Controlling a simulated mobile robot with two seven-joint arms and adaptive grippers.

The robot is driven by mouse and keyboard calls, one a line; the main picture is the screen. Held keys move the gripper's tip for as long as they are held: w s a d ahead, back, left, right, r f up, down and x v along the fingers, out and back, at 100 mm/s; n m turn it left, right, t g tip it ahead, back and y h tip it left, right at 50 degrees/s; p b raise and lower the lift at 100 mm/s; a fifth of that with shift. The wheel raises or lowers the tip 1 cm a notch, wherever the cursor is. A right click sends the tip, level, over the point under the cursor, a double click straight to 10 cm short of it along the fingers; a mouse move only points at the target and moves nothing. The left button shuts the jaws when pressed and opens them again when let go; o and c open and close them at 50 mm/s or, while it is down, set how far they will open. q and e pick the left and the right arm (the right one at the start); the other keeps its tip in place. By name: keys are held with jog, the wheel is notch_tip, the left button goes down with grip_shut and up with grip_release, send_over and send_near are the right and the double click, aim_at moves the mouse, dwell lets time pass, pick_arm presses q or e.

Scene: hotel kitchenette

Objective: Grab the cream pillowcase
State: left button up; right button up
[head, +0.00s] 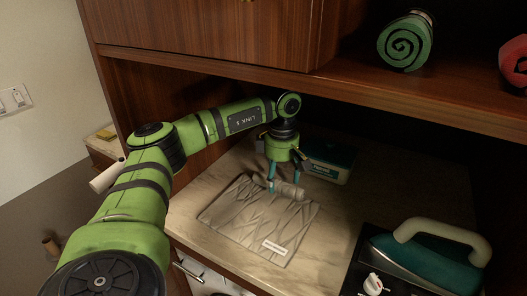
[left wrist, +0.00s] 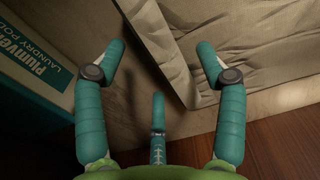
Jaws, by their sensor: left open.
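The cream pillowcase (head: 240,215) lies folded and wrinkled on the pale counter, greyish in this light, with a white label near its front edge. A raised, roll-like fold shows at its back right corner. My left gripper (head: 284,182) points down over that back edge, open and with nothing visible between its fingers. In the left wrist view, the pillowcase (left wrist: 255,40) fills the upper right. There my left gripper (left wrist: 160,60) has its right finger over the pillowcase edge and its left finger over bare counter. I cannot tell whether the fingers touch the cloth. My right gripper is out of view.
A teal laundry pod box (head: 328,163) stands close behind the gripper; it also shows in the left wrist view (left wrist: 38,70). A teal iron (head: 425,262) is at the front right. Rolled green (head: 405,42) and red (head: 516,62) towels sit on the shelf above. The counter's middle right is clear.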

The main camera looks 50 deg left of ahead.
pick_arm(q)
jog(key=shift+r, duration=0.1)
jog(key=c, duration=1.3)
